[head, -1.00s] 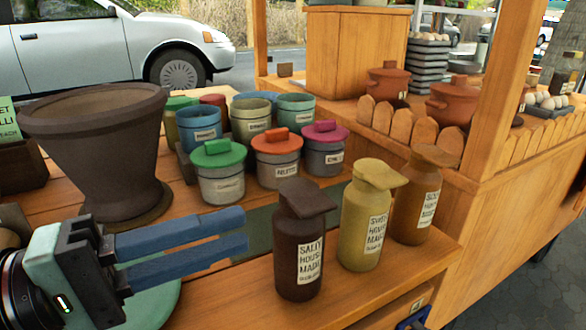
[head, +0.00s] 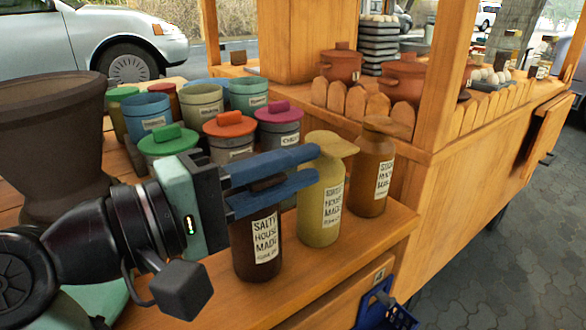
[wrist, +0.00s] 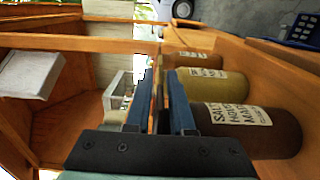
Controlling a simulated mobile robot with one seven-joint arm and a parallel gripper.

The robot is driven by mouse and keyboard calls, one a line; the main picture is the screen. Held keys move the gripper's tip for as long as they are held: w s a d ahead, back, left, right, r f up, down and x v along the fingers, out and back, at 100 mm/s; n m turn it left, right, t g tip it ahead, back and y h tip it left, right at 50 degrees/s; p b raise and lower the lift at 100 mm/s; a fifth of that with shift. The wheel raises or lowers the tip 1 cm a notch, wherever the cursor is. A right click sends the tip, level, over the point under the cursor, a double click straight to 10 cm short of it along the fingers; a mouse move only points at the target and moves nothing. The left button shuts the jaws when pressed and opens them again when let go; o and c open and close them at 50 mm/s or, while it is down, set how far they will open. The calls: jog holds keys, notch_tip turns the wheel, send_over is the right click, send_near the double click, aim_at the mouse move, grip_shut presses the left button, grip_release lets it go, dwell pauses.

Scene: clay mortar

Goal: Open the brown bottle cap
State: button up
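A dark brown bottle (head: 257,262) with a "Salty House Made" label stands upright at the front of the wooden counter. My gripper (head: 305,168) is at its top, its two blue fingers apart, with part of the dark cap (head: 264,184) showing between them. I cannot tell whether the fingers touch the cap. In the wrist view the fingers (wrist: 160,85) are parallel with a narrow gap, and the dark brown bottle (wrist: 280,135) lies to their right. A yellow bottle (head: 322,215) and a lighter brown bottle (head: 373,180), both capped, stand in a row behind it.
Lidded and open pots, including a green-lidded pot (head: 168,143) and an orange-lidded pot (head: 229,128), stand behind my gripper. A large dark clay mortar (head: 45,150) is at left. A wooden post (head: 440,75) rises at right. A blue basket (head: 385,308) hangs below the counter.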

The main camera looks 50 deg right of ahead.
grip_shut()
jog(key=shift+r, duration=0.1)
dwell(0.3)
jog(key=w+r+n+p, duration=0.2)
jog(key=w+n+p, duration=0.1)
jog(key=n, duration=0.7)
jog(key=w+d+r+n+p, duration=0.1)
jog(key=w+r+n+p, duration=0.1)
jog(key=n, duration=0.8)
jog(key=shift+w+d+r+p, duration=0.35)
jog(key=shift+w+p, duration=0.3)
jog(key=shift+w, duration=0.25)
